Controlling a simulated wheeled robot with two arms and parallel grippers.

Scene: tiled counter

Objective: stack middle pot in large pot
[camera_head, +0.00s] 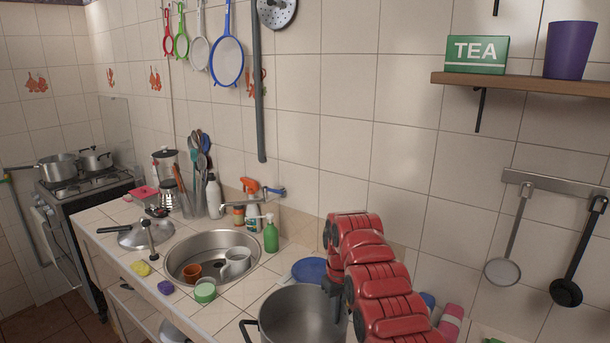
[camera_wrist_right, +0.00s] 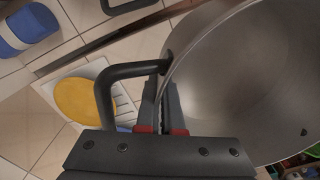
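A deep steel pot (camera_head: 297,318) with black handles stands at the bottom middle of the head view, cut off by the frame edge. Whether it is the middle or the large pot I cannot tell. My right gripper (camera_wrist_right: 161,105) points down at its rim beside one black handle, with the pot wall between its close-set fingers. The wrist view shows the inside of this pot (camera_wrist_right: 250,75), empty. No second pot shows near it. Two other pots, a wider one (camera_head: 58,167) and a smaller one (camera_head: 95,160), stand on the stove. My left gripper is not in view.
A sink (camera_head: 212,257) holding cups lies left of the pot. A lid (camera_head: 139,234), sponges and a green soap bottle (camera_head: 271,236) are around it. A blue plate (camera_head: 309,270) lies behind the pot. The tiled wall and a shelf (camera_head: 525,84) bound the back.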

